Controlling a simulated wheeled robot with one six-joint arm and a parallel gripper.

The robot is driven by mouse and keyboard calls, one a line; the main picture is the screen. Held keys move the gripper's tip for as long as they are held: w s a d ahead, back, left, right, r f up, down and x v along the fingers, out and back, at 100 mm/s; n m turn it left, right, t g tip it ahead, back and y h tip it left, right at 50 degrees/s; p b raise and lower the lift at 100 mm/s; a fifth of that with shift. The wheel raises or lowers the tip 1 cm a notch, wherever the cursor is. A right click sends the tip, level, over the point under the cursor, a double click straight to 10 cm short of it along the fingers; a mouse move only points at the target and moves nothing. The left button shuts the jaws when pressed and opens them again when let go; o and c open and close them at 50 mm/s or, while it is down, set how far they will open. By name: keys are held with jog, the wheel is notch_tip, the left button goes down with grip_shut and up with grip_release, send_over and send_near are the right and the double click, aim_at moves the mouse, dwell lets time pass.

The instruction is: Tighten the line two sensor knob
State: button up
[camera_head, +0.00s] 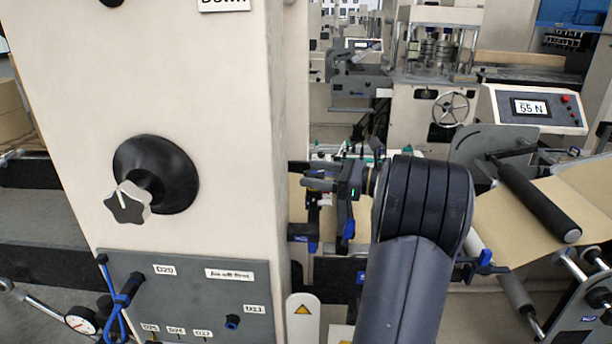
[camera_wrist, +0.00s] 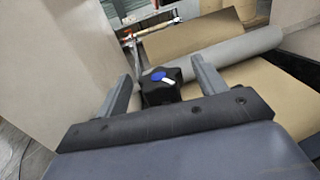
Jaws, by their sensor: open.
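My gripper (camera_wrist: 160,70) is open in the wrist view, with one grey finger on each side. A black knob (camera_wrist: 161,94) with a blue centre and a white pointer mark shows between the fingers. There is a visible gap on both sides of it, and nothing is gripped. No label on this knob can be read, so I cannot confirm it as the line two sensor knob. In the head view my gripper (camera_head: 312,176) points left past my dark arm, near the cream column's right edge. I cannot pick out the black knob there.
A cream column (camera_head: 220,100) fills the left, with a pale star-shaped knob (camera_head: 128,203) and a grey labelled panel (camera_head: 190,295). Brown paper (camera_head: 525,215) and a black roller (camera_head: 535,200) lie right of my arm.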

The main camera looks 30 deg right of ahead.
jog(key=b+v, duration=0.1)
jog(key=v, duration=0.6)
jog(key=shift+s+d, duration=0.2)
jog(key=shift+h, duration=0.3)
jog(key=p+x, duration=0.1)
jog(key=x, duration=1)
jog(key=shift+s+a+r+p, duration=0.1)
jog(key=shift+p, duration=0.2)
jog(key=shift+r+m+t, duration=0.1)
jog(key=shift+m+t, duration=0.2)
jog(key=shift+r+p, duration=0.1)
jog(key=shift+p, duration=0.35)
